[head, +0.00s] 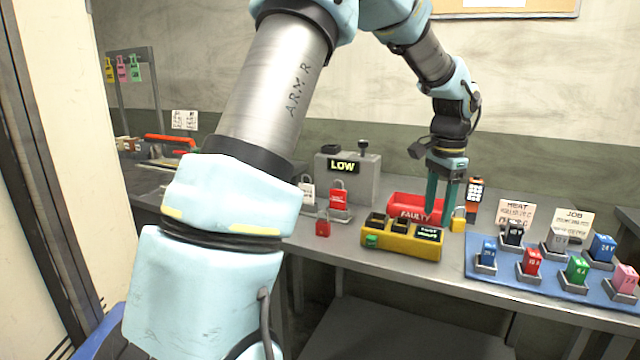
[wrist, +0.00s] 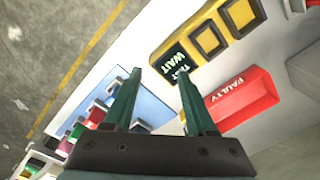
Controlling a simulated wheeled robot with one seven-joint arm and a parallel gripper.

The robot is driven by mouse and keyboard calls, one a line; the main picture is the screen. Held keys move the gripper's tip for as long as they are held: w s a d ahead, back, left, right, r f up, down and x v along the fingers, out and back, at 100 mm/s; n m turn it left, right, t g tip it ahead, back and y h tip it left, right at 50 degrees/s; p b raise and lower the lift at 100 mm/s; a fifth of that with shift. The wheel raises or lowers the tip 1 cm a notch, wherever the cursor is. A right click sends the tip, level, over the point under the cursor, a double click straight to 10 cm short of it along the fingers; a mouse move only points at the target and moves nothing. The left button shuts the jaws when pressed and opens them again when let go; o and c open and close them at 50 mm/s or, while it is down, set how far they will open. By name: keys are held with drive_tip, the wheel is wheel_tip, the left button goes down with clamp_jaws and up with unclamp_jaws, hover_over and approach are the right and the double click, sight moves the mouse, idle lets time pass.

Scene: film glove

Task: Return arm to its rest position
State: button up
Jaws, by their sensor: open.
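My gripper (head: 441,198) hangs over the bench from my blue and silver arm, with its two green fingers pointing down. It is close to the red bin labelled FAULTY (head: 408,207) and the yellow test box (head: 402,240). In the wrist view my gripper (wrist: 157,82) has its fingers spread, with nothing between them. The yellow test box (wrist: 208,42) lies beyond the fingertips with a display reading TEST WAIT. The red FAULTY bin (wrist: 240,100) is right of the fingers.
A blue mat (head: 480,268) with several coloured blocks in holders is at right. A grey box reading LOW (head: 362,182), red padlocks (head: 323,224) and a yellow padlock (head: 458,220) stand on the bench. Tags hang on a rack at far left. The bench's front edge runs below.

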drive_tip(key=s+a+f+n, duration=0.2)
drive_tip(key=s+a+n, duration=0.1)
drive_tip(key=a, duration=0.7)
drive_tip(key=s+a+f+n, duration=0.2)
drive_tip(key=s+a+n, duration=0.2)
drive_tip(key=a, duration=0.7)
drive_tip(key=s+a+f+n+t, duration=0.1)
drive_tip(key=s+a+n, duration=0.3)
drive_tip(key=a, duration=0.7)
drive_tip(key=f+n, duration=0.1)
drive_tip(key=n, duration=0.1)
drive_tip(key=shift+n, duration=0.3)
